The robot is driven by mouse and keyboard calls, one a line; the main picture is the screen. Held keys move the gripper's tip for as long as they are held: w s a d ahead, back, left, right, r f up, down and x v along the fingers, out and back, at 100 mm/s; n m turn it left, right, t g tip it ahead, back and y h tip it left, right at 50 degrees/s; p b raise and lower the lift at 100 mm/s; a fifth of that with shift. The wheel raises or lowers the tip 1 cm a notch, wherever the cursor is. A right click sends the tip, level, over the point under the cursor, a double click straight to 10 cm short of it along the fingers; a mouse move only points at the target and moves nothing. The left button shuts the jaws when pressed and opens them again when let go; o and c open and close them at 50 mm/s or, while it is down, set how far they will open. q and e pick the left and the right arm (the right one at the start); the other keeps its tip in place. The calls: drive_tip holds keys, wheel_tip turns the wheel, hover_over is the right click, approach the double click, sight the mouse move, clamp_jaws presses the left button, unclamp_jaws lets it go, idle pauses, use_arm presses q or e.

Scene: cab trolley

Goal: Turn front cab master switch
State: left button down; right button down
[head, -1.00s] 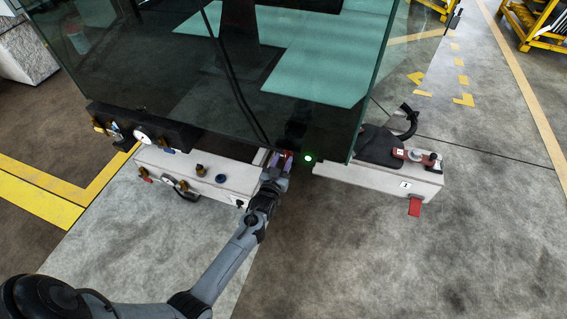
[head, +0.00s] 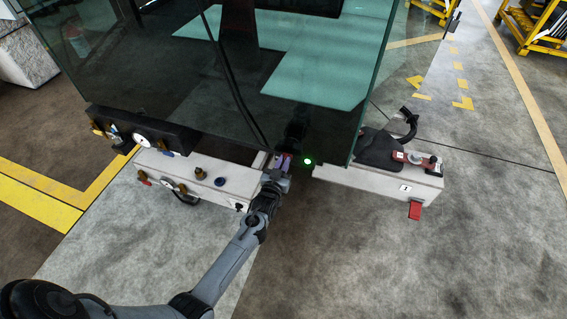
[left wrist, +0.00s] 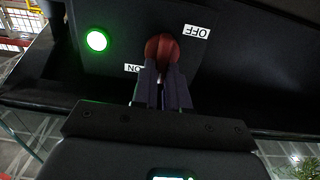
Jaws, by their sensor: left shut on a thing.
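The master switch is a red rotary knob (left wrist: 162,48) on a black panel, seen in the left wrist view between a white OFF label (left wrist: 197,31) and a white ON label (left wrist: 133,68). The labels appear upside down. A lit green lamp (left wrist: 96,40) is left of the knob; it also glows in the head view (head: 308,161). My left gripper (left wrist: 162,75) is shut on the knob, with its fingers covering the knob's lower part. In the head view the left gripper (head: 282,164) reaches the panel below the glass. My right gripper is not in view.
A large glass pane (head: 330,110) stands over the trolley just beyond the gripper. White trolley boxes lie at left (head: 200,176) and right (head: 375,181), the left one with gauges and valves. A red pedal (head: 415,210) juts out at right. The floor in front is clear.

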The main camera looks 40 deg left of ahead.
use_arm(q)
drive_tip(key=shift+s+a+f+n+p, duration=0.15)
drive_tip(key=shift+n+p, duration=0.9)
drive_tip(key=shift+n, duration=1.95)
drive_tip(key=shift+a+f+n+p, duration=0.25)
drive_tip(key=shift+n+p, duration=0.85)
drive_tip(key=shift+n, duration=1.9)
drive_tip(key=shift+s+a+f+n+p, duration=0.15)
drive_tip(key=shift+n+p, duration=0.9)
drive_tip(key=shift+n, duration=1.95)
drive_tip(key=shift+f, duration=0.1)
drive_tip(key=c, duration=1.1)
unclamp_jaws()
drive_tip(key=shift+c, duration=0.2)
